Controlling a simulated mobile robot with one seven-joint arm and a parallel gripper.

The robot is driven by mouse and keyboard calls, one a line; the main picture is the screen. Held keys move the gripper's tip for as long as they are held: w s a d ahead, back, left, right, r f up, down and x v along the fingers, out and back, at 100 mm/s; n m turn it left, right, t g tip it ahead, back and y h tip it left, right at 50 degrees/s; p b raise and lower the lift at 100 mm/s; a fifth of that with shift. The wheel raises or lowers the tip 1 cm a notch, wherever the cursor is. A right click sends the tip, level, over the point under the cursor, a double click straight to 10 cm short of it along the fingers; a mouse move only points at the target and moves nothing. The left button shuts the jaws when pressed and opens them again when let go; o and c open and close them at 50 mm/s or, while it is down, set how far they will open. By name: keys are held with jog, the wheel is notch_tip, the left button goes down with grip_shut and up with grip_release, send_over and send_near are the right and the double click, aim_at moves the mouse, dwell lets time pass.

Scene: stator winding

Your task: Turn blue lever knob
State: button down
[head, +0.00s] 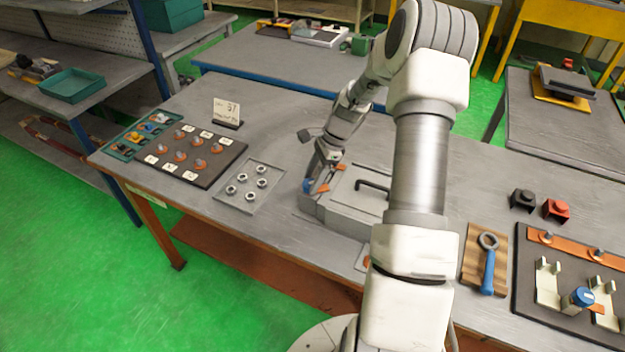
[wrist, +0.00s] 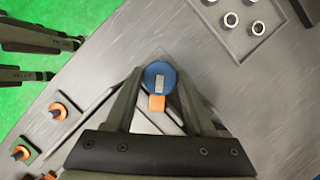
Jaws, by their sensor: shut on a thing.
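The blue lever knob (wrist: 159,77) is round, with a pale mark on its top and an orange piece (wrist: 156,103) beside it. In the wrist view it sits between the tips of my gripper (wrist: 160,80), which is shut on it. In the head view my gripper (head: 316,180) reaches down to the blue knob (head: 307,186) at the left end of a grey box (head: 345,205) on the workbench. My fingers hide part of the knob there.
A plate with several nuts (head: 249,187) lies left of the box. A dark board with orange-based posts (head: 190,172) and a number card (head: 227,110) are farther left. A black bent handle (head: 372,187) is on the box. A blue-handled ring tool (head: 488,265) lies at right.

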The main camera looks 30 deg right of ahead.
jog(key=n+g, duration=0.1)
jog(key=n, duration=0.2)
jog(key=n+g+b, duration=0.1)
jog(key=n, duration=0.2)
jog(key=shift+w+f+n+g+h, duration=0.15)
jog(key=shift+w+n+g+h, duration=0.05)
jog(key=shift+n+g+h, duration=0.1)
jog(key=n+g, duration=0.1)
jog(key=n, duration=0.2)
jog(key=shift+a+n+h+b, duration=0.1)
jog(key=shift+n+h+b, duration=0.2)
jog(key=n+g+h, duration=0.1)
jog(key=n, duration=0.2)
jog(key=shift+a+n+b, duration=0.1)
jog(key=shift+n+b, duration=0.2)
jog(key=n+h, duration=0.1)
jog(key=n, duration=0.2)
jog(key=n+h, duration=0.1)
jog(key=n, duration=0.2)
jog(key=shift+a+g+b, duration=0.15)
jog(key=shift+g+b, duration=0.2)
jog(key=shift+g, duration=0.05)
jog(key=n+h, duration=0.1)
jog(key=n, duration=0.2)
jog(key=n+h, duration=0.2)
jog(key=n, duration=0.2)
jog(key=shift+a+t+b, duration=0.15)
jog(key=shift+t+b, duration=0.15)
jog(key=shift+t, duration=0.1)
